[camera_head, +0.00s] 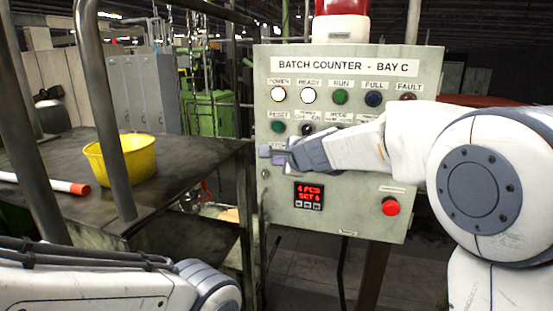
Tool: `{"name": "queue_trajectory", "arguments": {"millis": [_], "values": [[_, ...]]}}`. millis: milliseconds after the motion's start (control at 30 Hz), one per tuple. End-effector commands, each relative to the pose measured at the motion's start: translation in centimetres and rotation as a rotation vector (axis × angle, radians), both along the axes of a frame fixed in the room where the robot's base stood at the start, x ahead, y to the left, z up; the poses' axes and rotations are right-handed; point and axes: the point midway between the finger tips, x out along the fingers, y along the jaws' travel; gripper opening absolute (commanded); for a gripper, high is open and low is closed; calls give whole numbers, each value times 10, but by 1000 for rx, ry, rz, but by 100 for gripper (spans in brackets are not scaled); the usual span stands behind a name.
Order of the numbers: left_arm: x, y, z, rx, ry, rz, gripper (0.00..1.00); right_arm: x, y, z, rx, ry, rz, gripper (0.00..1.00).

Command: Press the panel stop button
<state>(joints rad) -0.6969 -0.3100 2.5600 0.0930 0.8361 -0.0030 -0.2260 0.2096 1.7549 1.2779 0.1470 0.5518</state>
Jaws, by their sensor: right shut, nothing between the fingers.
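The grey control panel (350,226) is headed "BATCH COUNTER - BAY C". A red round button (390,206) sits at its lower right, below a small label too small to read. My right gripper (267,153) is shut and empty. It is in front of the panel's left part, just below the green RESET button (278,127), and hides what lies behind it. I cannot tell whether its tips touch the panel. My right forearm covers part of the panel's right side. My left arm shows at the lower left, with its gripper out of view.
The panel has a lamp row, with POWER (278,93) and READY (308,95) lit white, and a red display (309,194). A dark table (195,160) on the left holds a yellow bowl (137,160) and a white tube with a red end (45,184). Metal posts stand there.

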Motion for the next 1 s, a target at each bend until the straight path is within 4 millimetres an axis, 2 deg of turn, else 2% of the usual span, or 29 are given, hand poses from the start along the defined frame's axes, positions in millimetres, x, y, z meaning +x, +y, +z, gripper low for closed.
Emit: {"name": "queue_trajectory", "arguments": {"millis": [367,1000], "values": [[0,0,-1,0,0,0,50,-5,2,0,1,0,2,0],[0,0,-6,0,0,0,50,-59,20,0,0,-1,2,0]]}}
